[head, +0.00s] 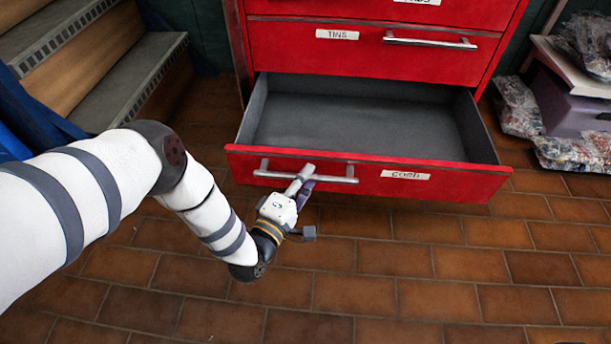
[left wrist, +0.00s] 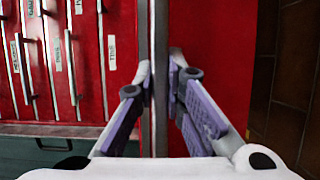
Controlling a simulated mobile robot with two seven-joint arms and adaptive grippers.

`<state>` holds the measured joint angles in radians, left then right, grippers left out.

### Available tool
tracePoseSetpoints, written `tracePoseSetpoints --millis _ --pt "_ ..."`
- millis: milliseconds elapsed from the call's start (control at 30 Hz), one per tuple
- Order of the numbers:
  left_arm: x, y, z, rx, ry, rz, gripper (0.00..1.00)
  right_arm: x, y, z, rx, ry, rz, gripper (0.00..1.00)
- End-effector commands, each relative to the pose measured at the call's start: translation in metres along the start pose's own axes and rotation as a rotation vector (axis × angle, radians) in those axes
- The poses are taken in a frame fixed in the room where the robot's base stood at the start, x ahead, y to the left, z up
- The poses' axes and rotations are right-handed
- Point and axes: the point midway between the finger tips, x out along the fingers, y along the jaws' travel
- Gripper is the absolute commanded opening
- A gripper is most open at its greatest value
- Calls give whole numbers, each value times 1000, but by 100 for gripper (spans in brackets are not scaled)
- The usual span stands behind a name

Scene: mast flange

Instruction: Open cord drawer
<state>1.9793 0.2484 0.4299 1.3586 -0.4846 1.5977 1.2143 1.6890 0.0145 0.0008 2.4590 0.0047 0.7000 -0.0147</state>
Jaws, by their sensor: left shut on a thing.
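The bottom drawer (head: 440,182) of a red cabinet is pulled well out; its grey inside looks empty. Its front has a small white label (head: 405,175), hard to read, and a metal bar handle (head: 335,179). In the left wrist view the handle (left wrist: 159,40) runs upright between the purple-padded fingers of the gripper (left wrist: 163,85). My right gripper is not in view.
Above it, the shut "TINS" drawer (head: 280,45) has its own handle (head: 430,41). Steps (head: 120,85) stand at the left. Wrapped bundles (head: 575,152) and a purple box (head: 575,100) are at the right. The tiled floor (head: 420,270) in front is clear.

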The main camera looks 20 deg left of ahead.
Motion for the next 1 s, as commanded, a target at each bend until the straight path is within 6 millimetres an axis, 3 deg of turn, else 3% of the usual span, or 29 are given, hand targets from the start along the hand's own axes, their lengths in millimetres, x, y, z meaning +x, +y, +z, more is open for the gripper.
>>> tracePoseSetpoints --millis 333,400,467,767,867,1000 --pt "0 1 -1 -1 3 3 0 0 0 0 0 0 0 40" --pt "0 1 -1 -1 3 3 22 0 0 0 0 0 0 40" --pt "0 1 -1 -1 3 2 32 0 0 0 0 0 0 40" --pt "-2 0 0 -1 1 0 32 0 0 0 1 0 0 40" --pt "-16 -1 0 -1 0 -3 32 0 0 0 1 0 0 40" --pt "-54 -1 -1 -3 1 -4 32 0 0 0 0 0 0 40"
